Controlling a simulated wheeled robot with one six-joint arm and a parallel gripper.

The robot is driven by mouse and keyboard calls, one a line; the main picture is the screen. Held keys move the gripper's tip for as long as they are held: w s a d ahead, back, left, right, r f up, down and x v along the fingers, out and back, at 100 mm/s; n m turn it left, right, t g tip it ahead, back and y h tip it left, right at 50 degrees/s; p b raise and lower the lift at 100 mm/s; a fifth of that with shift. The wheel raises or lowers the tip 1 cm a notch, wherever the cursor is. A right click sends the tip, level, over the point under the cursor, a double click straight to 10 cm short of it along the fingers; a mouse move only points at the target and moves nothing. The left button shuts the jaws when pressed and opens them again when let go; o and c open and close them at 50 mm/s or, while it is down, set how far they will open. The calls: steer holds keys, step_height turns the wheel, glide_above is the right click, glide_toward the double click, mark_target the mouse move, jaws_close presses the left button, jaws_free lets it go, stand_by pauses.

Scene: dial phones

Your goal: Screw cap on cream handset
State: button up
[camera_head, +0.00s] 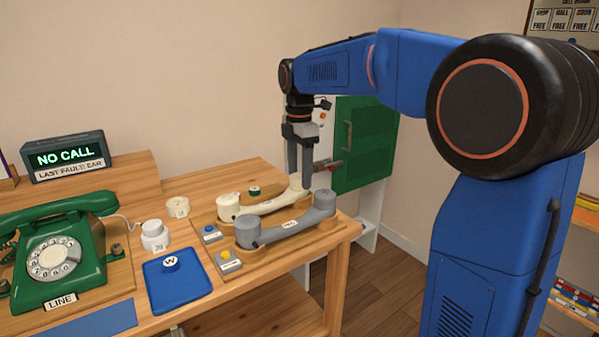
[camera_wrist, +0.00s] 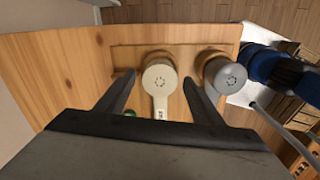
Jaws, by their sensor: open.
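The cream handset (camera_head: 268,206) lies in a wooden cradle on the table, behind the grey handset (camera_head: 290,227). In the wrist view its round cream end cap (camera_wrist: 160,79), with a ring of small holes, faces the camera. My gripper (camera_head: 299,182) points down at the right end of this handset. In the wrist view my open fingers (camera_wrist: 160,82) stand on both sides of the cream end, with gaps visible. Whether the cap is fully seated cannot be told. The grey handset's end (camera_wrist: 226,79) is just outside the right finger.
A cream round piece (camera_head: 178,207) and a white stacked piece (camera_head: 155,236) stand left of the cradles. A green dial phone (camera_head: 55,257) and a NO CALL display (camera_head: 66,157) are further left. Blue and yellow buttons sit near the cradles.

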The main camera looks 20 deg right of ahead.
steer(key=shift+r, duration=3.55)
